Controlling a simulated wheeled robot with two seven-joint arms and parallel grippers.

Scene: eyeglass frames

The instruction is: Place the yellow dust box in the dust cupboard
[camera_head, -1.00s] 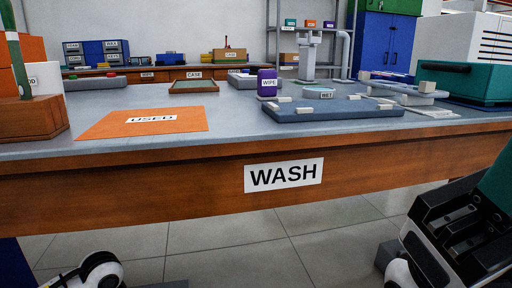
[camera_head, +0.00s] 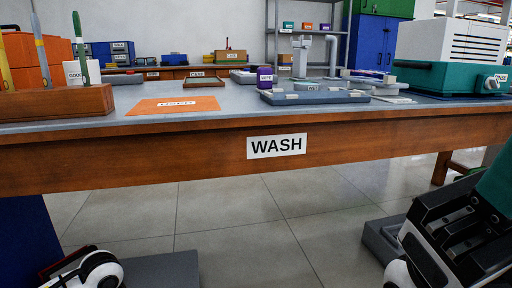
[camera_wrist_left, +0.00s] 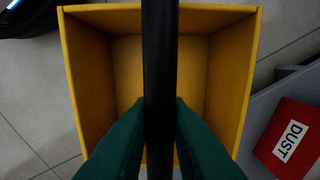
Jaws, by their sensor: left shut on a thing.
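In the left wrist view, the yellow dust box (camera_wrist_left: 85,85) is an open-topped box with bare inner walls. A black bar (camera_wrist_left: 160,45) crosses the view over its opening. My left gripper (camera_wrist_left: 160,108) has its dark green fingers shut on this bar.
A wooden table labelled WASH (camera_head: 200,155) stands ahead. It bears an orange mat (camera_head: 150,109), a pen rack (camera_head: 60,102), a purple block (camera_head: 264,77), a grey tray (camera_head: 315,97) and a teal-and-white machine (camera_head: 445,75). Tiled floor (camera_head: 250,215) shows open below it.

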